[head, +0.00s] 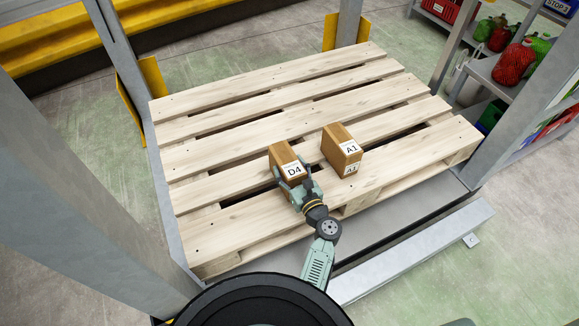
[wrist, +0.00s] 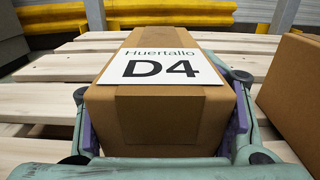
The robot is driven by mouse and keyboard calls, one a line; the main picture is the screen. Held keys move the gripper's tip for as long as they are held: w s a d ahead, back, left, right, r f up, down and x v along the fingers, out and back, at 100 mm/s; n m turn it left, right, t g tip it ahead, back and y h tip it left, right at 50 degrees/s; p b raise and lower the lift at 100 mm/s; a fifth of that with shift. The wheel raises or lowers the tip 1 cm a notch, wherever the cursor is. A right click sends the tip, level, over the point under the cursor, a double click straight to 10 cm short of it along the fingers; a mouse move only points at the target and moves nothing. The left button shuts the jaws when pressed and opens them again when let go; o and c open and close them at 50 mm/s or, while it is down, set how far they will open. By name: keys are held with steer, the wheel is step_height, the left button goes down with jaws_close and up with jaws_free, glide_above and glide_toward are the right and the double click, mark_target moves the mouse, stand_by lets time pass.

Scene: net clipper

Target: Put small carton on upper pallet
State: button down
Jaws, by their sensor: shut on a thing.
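A small brown carton labelled D4 (head: 281,154) is at the pallet's front middle, between the fingers of my gripper (head: 298,181). In the wrist view the D4 carton (wrist: 160,118) fills the middle, with a finger pad against each side. My gripper is shut on it. The carton looks upright and level; I cannot tell whether its underside touches the slats. The wooden pallet (head: 225,160) lies beneath it, raised on a metal frame. A second carton labelled A1 (head: 335,139) stands on the pallet just to the right, with a narrow gap between them.
Metal posts (head: 107,100) rise at the pallet's left corner and others at the far and right corners. Shelves with red and green sacks (head: 513,63) stand at the right. A metal beam (head: 415,252) runs along the front. The pallet's back and left are clear.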

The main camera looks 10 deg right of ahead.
steer(key=shift+r, duration=0.2)
steer(key=shift+c, duration=1.8)
jaws_free()
steer(key=shift+f, duration=0.2)
steer(key=shift+s, duration=0.15)
